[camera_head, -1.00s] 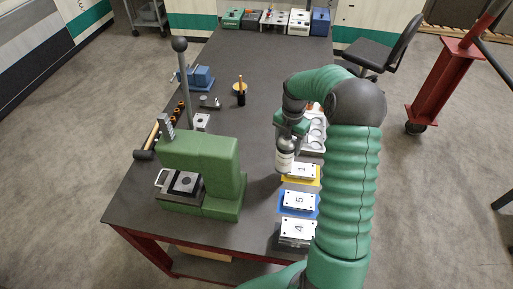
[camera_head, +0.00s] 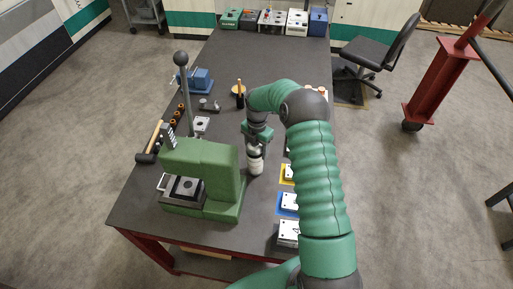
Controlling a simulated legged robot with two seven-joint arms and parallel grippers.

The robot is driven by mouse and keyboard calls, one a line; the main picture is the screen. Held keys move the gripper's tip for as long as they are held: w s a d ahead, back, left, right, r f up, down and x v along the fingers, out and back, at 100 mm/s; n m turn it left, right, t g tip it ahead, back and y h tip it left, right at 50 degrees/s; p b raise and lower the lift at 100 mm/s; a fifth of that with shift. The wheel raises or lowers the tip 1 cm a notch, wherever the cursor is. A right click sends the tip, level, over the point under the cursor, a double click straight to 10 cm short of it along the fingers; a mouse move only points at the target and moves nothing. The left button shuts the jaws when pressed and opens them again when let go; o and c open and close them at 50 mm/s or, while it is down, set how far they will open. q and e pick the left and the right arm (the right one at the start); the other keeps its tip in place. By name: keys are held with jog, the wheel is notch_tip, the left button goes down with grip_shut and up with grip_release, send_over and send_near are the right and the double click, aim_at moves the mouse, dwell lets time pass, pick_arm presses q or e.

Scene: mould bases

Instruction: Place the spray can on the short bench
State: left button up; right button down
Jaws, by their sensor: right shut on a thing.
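The spray can (camera_head: 256,163) is a white and grey cylinder, held upright in my right gripper (camera_head: 257,140). The gripper is shut on its upper part. The can is over the dark bench top (camera_head: 262,65), just right of the green press; I cannot tell whether its base touches the surface. The bench is long and dark with red legs. I cannot tell which surface is the short bench. My left gripper is not in view.
The green press (camera_head: 205,175) stands left of the can. Mould bases on yellow (camera_head: 285,179) and blue plates lie to the right, partly behind my arm. A chair stands right of the bench.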

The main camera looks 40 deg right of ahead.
jog(key=shift+d+f, duration=0.15)
jog(key=shift+d, duration=0.05)
jog(key=c, duration=0.7)
grip_release()
jog(key=shift+d, duration=0.2)
jog(key=shift+c, duration=0.2)
jog(key=o, duration=0.3)
jog(key=shift+s+d+f, duration=0.1)
jog(key=shift+d, duration=0.1)
jog(key=shift+a+r, duration=0.2)
jog(key=shift+a, duration=0.15)
jog(key=shift+r, duration=0.25)
jog(key=r+b, duration=0.1)
jog(key=r, duration=0.2)
jog(key=r+b, duration=0.1)
jog(key=r, duration=0.3)
jog(key=r+b, duration=0.1)
jog(key=r, duration=0.2)
jog(key=shift+d+r, duration=0.3)
jog(key=shift+r, duration=0.35)
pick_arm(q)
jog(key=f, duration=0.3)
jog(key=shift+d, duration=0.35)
pick_arm(e)
jog(key=shift+a+r, duration=0.1)
jog(key=shift+a, duration=0.05)
